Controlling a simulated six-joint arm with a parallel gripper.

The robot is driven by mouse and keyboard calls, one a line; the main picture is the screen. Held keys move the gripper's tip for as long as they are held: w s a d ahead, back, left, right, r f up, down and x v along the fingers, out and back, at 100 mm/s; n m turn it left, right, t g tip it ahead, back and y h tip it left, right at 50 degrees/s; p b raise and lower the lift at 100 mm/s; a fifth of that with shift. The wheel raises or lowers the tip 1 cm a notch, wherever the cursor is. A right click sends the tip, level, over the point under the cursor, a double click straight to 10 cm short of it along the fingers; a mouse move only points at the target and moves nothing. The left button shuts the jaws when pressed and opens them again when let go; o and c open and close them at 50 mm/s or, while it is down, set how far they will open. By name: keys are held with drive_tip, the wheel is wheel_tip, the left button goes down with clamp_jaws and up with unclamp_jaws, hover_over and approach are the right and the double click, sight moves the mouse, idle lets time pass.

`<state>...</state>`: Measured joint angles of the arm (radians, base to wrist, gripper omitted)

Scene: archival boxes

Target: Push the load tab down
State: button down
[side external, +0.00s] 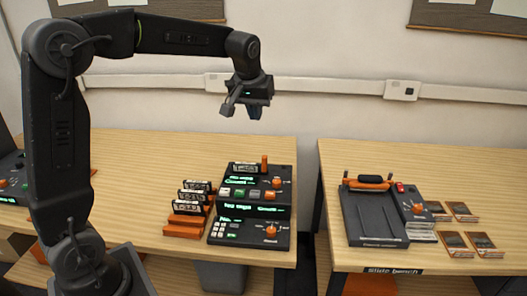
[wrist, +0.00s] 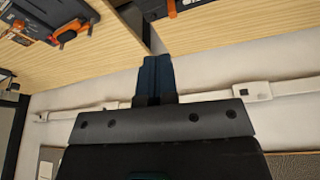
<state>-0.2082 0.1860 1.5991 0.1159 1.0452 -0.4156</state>
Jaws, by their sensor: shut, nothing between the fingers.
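A black machine (side external: 250,210) with green-lit displays, knobs and buttons stands on the left wooden table. An upright orange tab (side external: 264,163) rises from its back right part; no readable label confirms that this is the load tab. My gripper (side external: 255,113) is above and behind the machine, pointing down, well clear of the orange tab. In the wrist view my gripper (wrist: 155,66) has its dark blue fingers together with nothing between them.
Several cassette-like items stand in an orange rack (side external: 185,221) left of the machine. A gap separates the left table from the right table (side external: 345,158), which holds a black tray device (side external: 372,222) and several small flat boxes. A white rail (side external: 320,87) runs along the wall behind.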

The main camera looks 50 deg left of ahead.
sight(263, 159)
drive_tip(key=w+a+f+n, duration=0.2)
drive_tip(key=w+a+f, duration=0.3)
drive_tip(key=w+a, duration=0.1)
drive_tip(key=shift+w+g+y, duration=0.3)
drive_tip(key=shift+w+g, duration=0.1)
drive_tip(key=shift+w, duration=0.2)
drive_tip(key=shift+a+f, duration=0.1)
drive_tip(key=x, duration=1.2)
drive_tip(key=shift+s+d+f, duration=0.25)
drive_tip(key=shift+f, duration=0.8)
drive_tip(key=shift+f, duration=1.8)
